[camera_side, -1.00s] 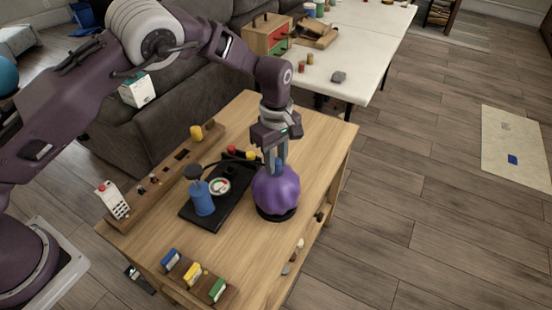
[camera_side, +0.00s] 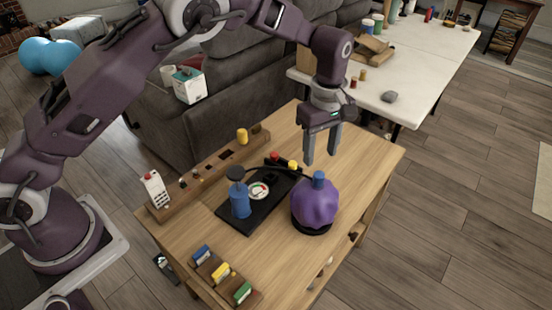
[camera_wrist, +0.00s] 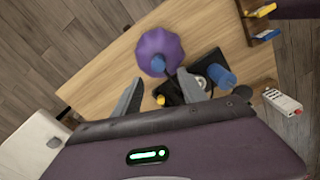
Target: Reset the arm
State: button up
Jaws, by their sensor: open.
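My gripper (camera_side: 321,158) is open and empty, pointing down above the wooden table (camera_side: 366,170). It hangs over and behind a purple, bulging object with a blue cap (camera_side: 315,203), which stands upright on a black round base. The fingers are apart from the blue cap. In the wrist view the two fingers of my gripper (camera_wrist: 168,98) are spread wide, with the purple object (camera_wrist: 158,50) beyond them.
A black board with a blue pump (camera_side: 240,201) and a gauge (camera_side: 259,190) lies beside the purple object. A wooden rack (camera_side: 212,175), a white phone-like item (camera_side: 154,188) and colored blocks (camera_side: 222,272) line the table. A white table (camera_side: 425,75) and grey sofa (camera_side: 235,90) stand behind.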

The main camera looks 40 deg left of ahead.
jog(key=s+a+r+m+t+h, duration=0.1)
jog(key=s+a+r+m, duration=0.25)
jog(key=s+r, duration=0.45)
jog(key=s+a+r+m+t+h, duration=0.15)
jog(key=s+a+r, duration=0.3)
jog(key=r, duration=0.75)
jog(key=s+a+m+t+y, duration=0.1)
jog(key=s+a+m, duration=0.2)
jog(key=s, duration=0.7)
jog(key=s+a+m+t+y, duration=0.1)
jog(key=s+a+m+t, duration=0.1)
jog(key=s+m, duration=0.4)
jog(key=s+a, duration=0.1)
jog(key=s, duration=0.3)
jog(key=shift+s+a+f, duration=0.2)
jog(key=shift+s+f, duration=0.05)
jog(key=shift+f, duration=0.05)
